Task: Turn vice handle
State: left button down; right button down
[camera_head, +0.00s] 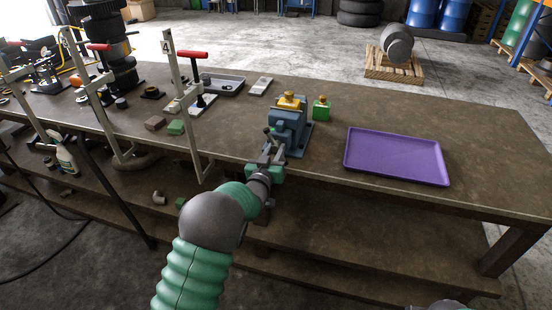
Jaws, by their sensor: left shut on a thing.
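A blue vice (287,130) stands at the front edge of the workbench, with a yellow part (289,100) at its top. My left gripper (270,148) is in front of the vice, at the vice handle (270,131), and is shut on it. The handle is small here and mostly hidden by the gripper, so its exact angle is hard to tell. My right gripper is out of view; only a grey piece shows at the bottom edge.
A purple tray (396,184) lies on the bench right of the vice. Clamps with red handles (193,54) stand at the left. A lower shelf (385,246) runs below; the right bench end is clear.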

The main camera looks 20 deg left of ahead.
pick_arm(q)
jog(key=m+b, duration=0.1)
jog(key=m, duration=0.1)
jog(key=m+b, duration=0.1)
jog(key=shift+a+r+m+b, duration=0.15)
jog(key=shift+r+m+b, duration=0.15)
jog(key=shift+m+b, duration=0.1)
jog(key=m+b, duration=0.2)
jog(key=m, duration=0.1)
jog(key=shift+m, duration=0.3)
jog(key=m+b, duration=0.2)
jog(key=m, duration=0.1)
jog(key=shift+r+m+b, duration=0.15)
jog(key=shift+m+b, duration=0.7)
jog(key=shift+m, duration=0.45)
jog(key=c, duration=1.4)
grip_release()
jog(key=shift+o, duration=1.2)
jog(key=shift+f, duration=0.2)
